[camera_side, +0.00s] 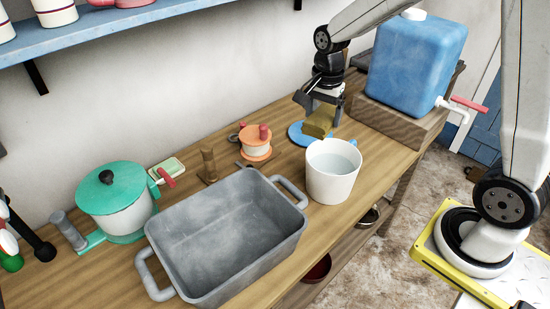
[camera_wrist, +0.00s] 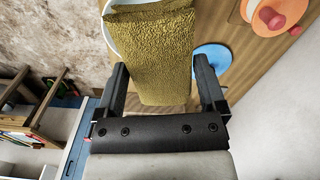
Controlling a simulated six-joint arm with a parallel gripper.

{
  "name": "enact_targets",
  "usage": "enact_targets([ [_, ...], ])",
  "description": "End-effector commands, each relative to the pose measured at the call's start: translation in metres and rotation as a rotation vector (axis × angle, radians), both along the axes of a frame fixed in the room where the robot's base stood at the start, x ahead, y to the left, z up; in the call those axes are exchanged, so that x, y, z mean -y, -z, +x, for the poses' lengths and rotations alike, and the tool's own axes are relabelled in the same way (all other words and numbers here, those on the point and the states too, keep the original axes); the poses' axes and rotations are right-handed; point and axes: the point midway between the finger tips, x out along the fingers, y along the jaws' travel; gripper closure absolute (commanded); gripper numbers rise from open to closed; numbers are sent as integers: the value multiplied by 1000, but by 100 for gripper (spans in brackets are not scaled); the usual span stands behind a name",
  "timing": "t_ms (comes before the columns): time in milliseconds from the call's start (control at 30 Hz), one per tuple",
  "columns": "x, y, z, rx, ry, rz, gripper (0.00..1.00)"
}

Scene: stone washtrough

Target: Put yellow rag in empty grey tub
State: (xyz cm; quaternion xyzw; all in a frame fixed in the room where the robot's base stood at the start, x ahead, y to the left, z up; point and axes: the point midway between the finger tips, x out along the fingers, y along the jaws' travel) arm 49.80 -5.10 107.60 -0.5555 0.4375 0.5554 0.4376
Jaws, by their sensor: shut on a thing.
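The yellow rag (camera_side: 320,121) is a folded block of rough cloth. My gripper (camera_side: 322,108) is shut on it, at the far right part of the bench, over or at the blue disc (camera_side: 297,135). I cannot tell whether the rag touches the disc. In the wrist view the rag (camera_wrist: 152,50) sits between the two black fingers of my gripper (camera_wrist: 158,85). The grey tub (camera_side: 228,236), with a handle at each end, stands empty on the bench, nearer the side camera and left of my gripper.
A white bucket (camera_side: 332,183) of water stands between the rag and the tub. An orange spool (camera_side: 256,147), a wooden piece (camera_side: 208,163), a soap dish (camera_side: 167,169) and a green-lidded pot (camera_side: 113,198) line the back. A blue water tank (camera_side: 415,62) stands right. A shelf (camera_side: 90,32) hangs above.

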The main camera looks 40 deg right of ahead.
Motion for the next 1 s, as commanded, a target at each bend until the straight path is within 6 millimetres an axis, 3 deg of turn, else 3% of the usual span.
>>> enact_targets([
  [233, -63, 0, 22, 0, -287, 0, 74],
  [500, -141, 0, 34, 0, -622, 0, 74],
  [800, -228, 0, 28, 0, -977, 0, 74],
  [1000, -269, 1, 20, 0, -1145, 0, 74],
])
